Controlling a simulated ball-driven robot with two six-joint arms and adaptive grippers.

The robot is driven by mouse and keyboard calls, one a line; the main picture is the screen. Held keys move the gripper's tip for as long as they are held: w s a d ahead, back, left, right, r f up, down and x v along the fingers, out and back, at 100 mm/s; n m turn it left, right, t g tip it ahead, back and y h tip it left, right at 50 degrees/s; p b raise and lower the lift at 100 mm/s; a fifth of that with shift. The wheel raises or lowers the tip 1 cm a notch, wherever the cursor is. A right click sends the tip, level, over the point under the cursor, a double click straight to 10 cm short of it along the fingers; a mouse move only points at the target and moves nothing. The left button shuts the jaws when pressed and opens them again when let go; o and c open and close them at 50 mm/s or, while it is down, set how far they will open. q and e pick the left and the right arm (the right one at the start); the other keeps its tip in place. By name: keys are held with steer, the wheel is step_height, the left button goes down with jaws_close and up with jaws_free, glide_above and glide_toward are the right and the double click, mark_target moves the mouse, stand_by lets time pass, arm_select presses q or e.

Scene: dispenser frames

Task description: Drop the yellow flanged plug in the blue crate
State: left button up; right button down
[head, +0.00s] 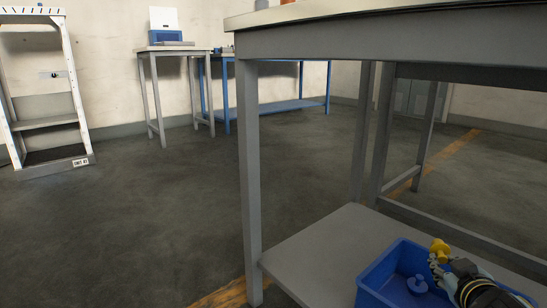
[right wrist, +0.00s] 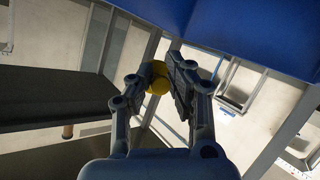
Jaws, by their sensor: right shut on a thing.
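The yellow flanged plug (head: 440,249) is held in my right gripper (head: 438,262) at the lower right of the head view. In the right wrist view the plug (right wrist: 157,77) sits between the two fingers of my right gripper (right wrist: 160,82), which are shut on it. The blue crate (head: 378,272) stands on the grey table's lower shelf. The plug appears over the crate's far right side in the head view, above its rim. A blue plug-like piece (head: 418,284) lies inside the crate. My arm hides the crate's right part. My left gripper is not in view.
The grey table's lower shelf (head: 325,245) has bare room left of the crate. A table leg (head: 250,180) and the tabletop edge (head: 400,40) frame the space. A rack (head: 45,110), a small table (head: 175,48) and a blue bench (head: 285,106) stand farther back.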

steer(key=c, duration=1.2)
jaws_free()
steer(key=shift+s, duration=0.1)
steer(key=v, duration=1.2)
steer(key=shift+f, duration=0.1)
